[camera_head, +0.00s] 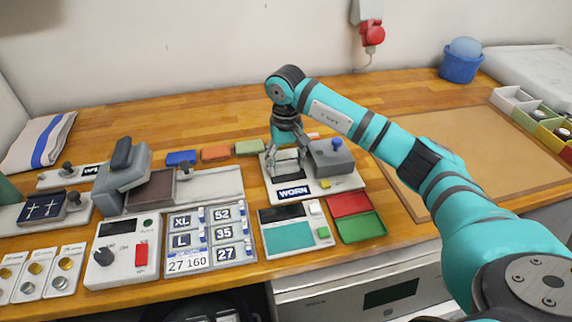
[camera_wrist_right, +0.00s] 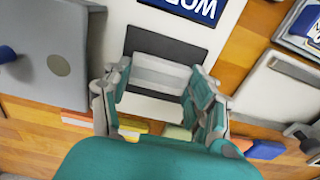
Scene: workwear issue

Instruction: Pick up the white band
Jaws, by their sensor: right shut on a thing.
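The white band (camera_wrist_right: 160,75) shows in the right wrist view as a pale strip spanning the space between my right fingertips. My right gripper (camera_head: 287,162) is shut on it, just above the dark patch of the white WORN station (camera_head: 345,184). The right gripper (camera_wrist_right: 160,90) also shows in the wrist view, with a finger at each end of the band. In the head view the fingers mostly hide the band. I cannot tell whether the band still touches the station. My left gripper is not in view.
Blue (camera_head: 181,158), orange (camera_head: 215,153) and green (camera_head: 249,147) pieces lie behind. A teal-screened device (camera_head: 290,238) and red and green trays (camera_head: 360,227) are in front. The brown mat (camera_head: 440,140) is clear.

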